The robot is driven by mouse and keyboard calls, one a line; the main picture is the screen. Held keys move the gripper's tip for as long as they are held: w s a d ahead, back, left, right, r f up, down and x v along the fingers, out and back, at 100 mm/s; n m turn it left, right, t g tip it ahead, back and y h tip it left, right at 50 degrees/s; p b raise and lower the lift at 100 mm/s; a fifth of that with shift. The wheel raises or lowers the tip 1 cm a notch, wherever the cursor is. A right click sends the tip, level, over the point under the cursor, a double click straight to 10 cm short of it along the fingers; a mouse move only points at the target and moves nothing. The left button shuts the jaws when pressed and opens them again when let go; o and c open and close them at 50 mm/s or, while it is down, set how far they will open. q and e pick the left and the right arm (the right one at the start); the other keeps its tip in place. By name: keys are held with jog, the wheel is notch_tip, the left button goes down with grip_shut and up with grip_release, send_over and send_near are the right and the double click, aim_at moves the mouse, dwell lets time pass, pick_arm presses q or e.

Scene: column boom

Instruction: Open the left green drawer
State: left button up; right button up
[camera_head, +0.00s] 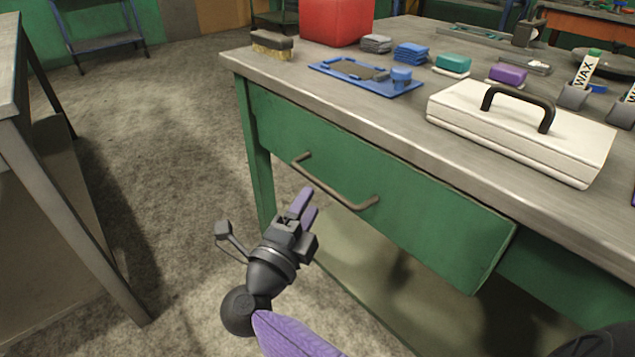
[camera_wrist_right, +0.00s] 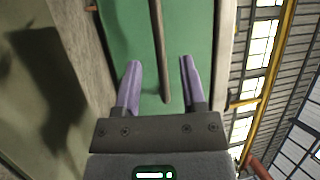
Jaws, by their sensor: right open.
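The left green drawer (camera_head: 400,215) is under the workbench top in the head view. Its front stands a little forward of the green panel to its right; whether it is open at all I cannot tell. A brown bar handle (camera_head: 335,188) runs along the front. My right gripper (camera_head: 306,202), with purple fingers, is open and empty just below and in front of the handle's left half. In the right wrist view the handle (camera_wrist_right: 159,50) runs down into the gap between the open fingertips (camera_wrist_right: 160,62), touching neither visibly. My left gripper is out of view.
The workbench (camera_head: 410,130) carries a white case (camera_head: 520,130), a blue tray (camera_head: 345,75), a brush (camera_head: 272,45), a red box (camera_head: 337,20) and several coloured blocks. Another table (camera_head: 60,190) stands at the left, with clear floor between.

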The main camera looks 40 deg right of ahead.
aim_at(321, 182)
jog(key=b+x, duration=0.1)
jog(key=x, duration=0.3)
jog(key=shift+w+d+f, duration=0.1)
jog(key=shift+w+d, duration=0.1)
jog(key=shift+d, duration=0.2)
jog(key=shift+w+d+b, duration=0.15)
jog(key=shift+d+b, duration=0.05)
jog(key=shift+b, duration=0.1)
jog(key=shift+r, duration=0.2)
jog(key=shift+c, duration=0.3)
jog(key=c, duration=0.5)
grip_shut()
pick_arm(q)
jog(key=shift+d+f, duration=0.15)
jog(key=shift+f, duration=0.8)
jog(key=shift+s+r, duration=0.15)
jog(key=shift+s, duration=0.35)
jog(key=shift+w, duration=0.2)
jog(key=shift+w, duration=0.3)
